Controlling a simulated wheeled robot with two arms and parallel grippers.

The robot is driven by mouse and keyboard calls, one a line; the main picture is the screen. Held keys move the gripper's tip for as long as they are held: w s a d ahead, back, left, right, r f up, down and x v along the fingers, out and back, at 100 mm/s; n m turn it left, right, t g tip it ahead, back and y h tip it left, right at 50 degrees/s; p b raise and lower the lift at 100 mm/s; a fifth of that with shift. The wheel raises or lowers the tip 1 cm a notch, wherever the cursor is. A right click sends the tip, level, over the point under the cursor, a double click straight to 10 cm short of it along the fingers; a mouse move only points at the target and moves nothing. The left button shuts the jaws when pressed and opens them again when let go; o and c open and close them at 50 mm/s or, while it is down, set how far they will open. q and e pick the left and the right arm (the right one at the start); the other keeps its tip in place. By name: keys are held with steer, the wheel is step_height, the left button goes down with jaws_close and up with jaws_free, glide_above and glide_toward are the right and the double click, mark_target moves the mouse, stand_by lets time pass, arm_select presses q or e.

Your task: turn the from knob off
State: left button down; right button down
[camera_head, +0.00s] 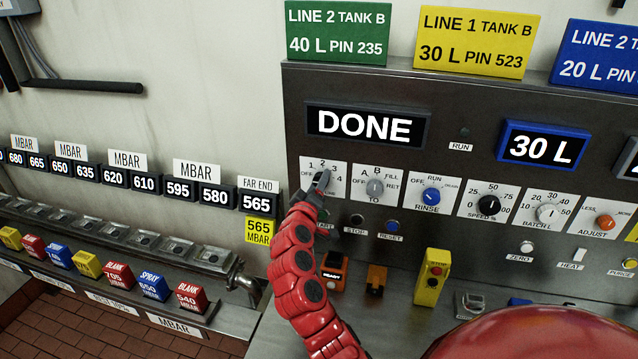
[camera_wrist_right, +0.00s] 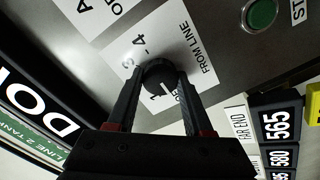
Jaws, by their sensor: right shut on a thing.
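The from knob (camera_wrist_right: 158,74) is a dark round knob on a white plate marked OFF, 1, 3, 4 and FROM LINE in the right wrist view. Its white pointer line points down toward the 1 and OFF marks; I cannot tell exactly which one. In the head view its white plate (camera_head: 332,166) is at the left of the dial row, and the knob is mostly hidden by my gripper. My right gripper (camera_wrist_right: 162,84) is shut on the knob, one finger on each side. It also shows in the head view (camera_head: 321,180). My left gripper is not in view.
The TO knob (camera_head: 375,187) sits close to the right, then the blue RINSE knob (camera_head: 431,195). A display (camera_head: 366,125) above reads DONE. START, STOP and RESET buttons lie below. A yellow box (camera_head: 431,276) stands on the ledge. A row of colored blocks (camera_head: 118,273) runs left.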

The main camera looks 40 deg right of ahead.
steer(key=shift+c, duration=1.5)
jaws_free()
steer(key=b+v, duration=0.6)
steer(key=v, duration=1.1)
steer(key=shift+s, duration=0.2)
steer(key=shift+a, duration=0.15)
